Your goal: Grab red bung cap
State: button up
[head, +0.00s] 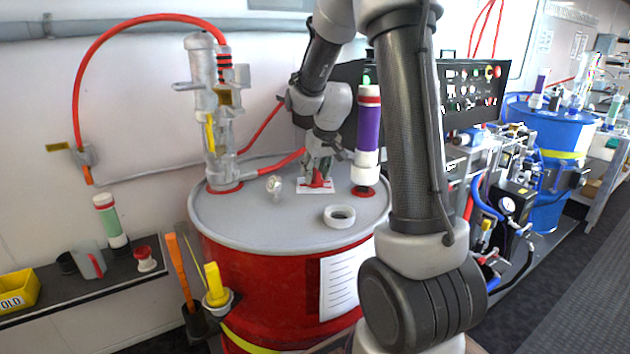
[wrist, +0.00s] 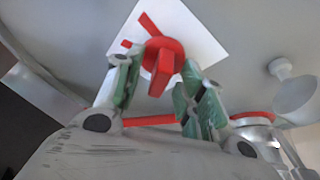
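The red bung cap (wrist: 160,62) has a raised upright tab and sits on a white square sheet (wrist: 195,30) on the grey drum lid. In the head view the cap (head: 317,182) shows as a small red shape below my gripper (head: 319,165). In the wrist view my gripper (wrist: 155,85) has its green-padded fingers apart, one on each side of the cap's tab. A gap shows between the tab and at least the right finger. I cannot tell whether the fingertips touch the cap.
The red drum (head: 270,285) has a pump (head: 212,110) at its left and a purple tube (head: 367,130) right of my gripper. A white ring (head: 339,216) and a small pale fitting (head: 274,186) stand on the lid. A red hose (head: 77,90) arcs at left.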

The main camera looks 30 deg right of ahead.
grip_shut()
